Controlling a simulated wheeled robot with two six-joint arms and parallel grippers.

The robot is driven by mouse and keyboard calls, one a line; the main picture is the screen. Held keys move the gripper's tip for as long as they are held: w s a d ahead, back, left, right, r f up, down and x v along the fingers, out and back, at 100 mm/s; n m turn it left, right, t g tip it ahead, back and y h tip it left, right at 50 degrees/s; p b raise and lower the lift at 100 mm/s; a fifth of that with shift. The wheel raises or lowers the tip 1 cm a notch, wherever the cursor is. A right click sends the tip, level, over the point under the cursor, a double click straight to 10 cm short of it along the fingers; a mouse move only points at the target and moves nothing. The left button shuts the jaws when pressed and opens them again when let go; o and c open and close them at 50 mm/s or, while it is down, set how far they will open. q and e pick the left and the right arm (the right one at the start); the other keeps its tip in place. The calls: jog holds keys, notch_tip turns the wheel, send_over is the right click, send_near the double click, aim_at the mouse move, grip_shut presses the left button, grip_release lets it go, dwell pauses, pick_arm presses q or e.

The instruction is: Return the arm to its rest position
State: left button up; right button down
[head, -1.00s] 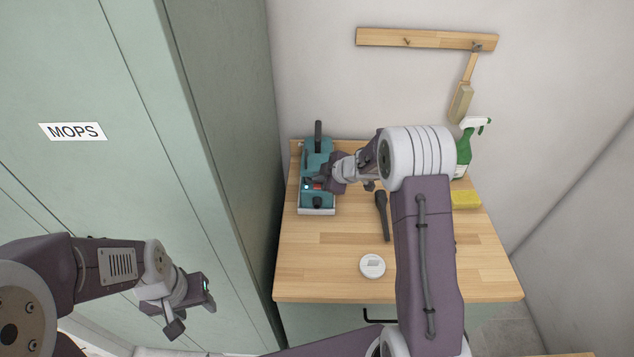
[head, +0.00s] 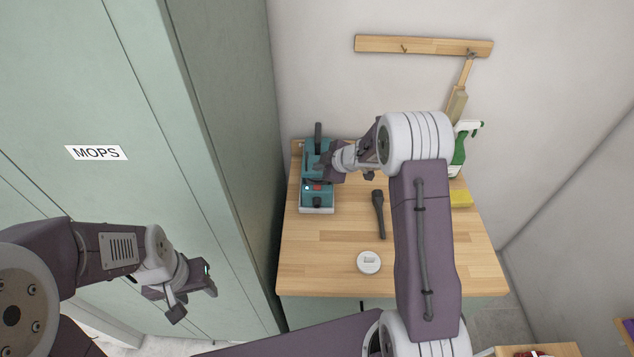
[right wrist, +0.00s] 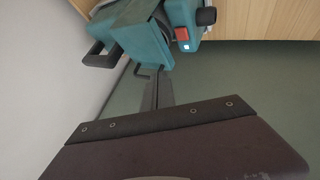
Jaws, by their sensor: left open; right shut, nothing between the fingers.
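My right arm reaches over the wooden worktop (head: 330,250). My right gripper (head: 322,172) is at the teal device (head: 316,202), over its middle, just behind the red switch (head: 318,187). Its dark fingers (right wrist: 157,92) show shut and empty in the right wrist view, with the teal device (right wrist: 180,18) beyond them. I cannot tell whether they touch it. My left gripper (head: 194,295) is open and empty, low in front of the green cabinet (head: 100,210) and away from the worktop.
A black flashlight-like tool (head: 379,215) and a round white item (head: 369,262) lie on the worktop. A green spray bottle (head: 459,150) and yellow sponge (head: 461,198) stand behind my right arm. A brush (head: 457,103) hangs from the wall rail (head: 425,46).

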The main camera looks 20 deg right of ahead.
jog(key=shift+a+f+b, duration=0.2)
jog(key=shift+f+b, duration=0.1)
jog(key=shift+b, duration=0.05)
jog(key=a+r+t+b, duration=0.1)
jog(key=a+r+b, duration=0.2)
jog(key=r+b, duration=0.1)
jog(key=s+d+m+h+b, duration=0.1)
jog(key=s+m+h+b, duration=0.15)
jog(key=s+m, duration=0.3)
jog(key=s+d+f+m+g+b, duration=0.1)
jog(key=s+f+m+g, duration=0.3)
jog(key=s, duration=0.9)
jog(key=s+d+f+m+g+h+b, duration=0.1)
jog(key=s+f+m+g, duration=0.3)
jog(key=s, duration=0.9)
notch_tip(320, 180, down, 4)
jog(key=shift+r+m, duration=0.2)
jog(key=shift+m, duration=0.15)
jog(key=shift+s, duration=0.1)
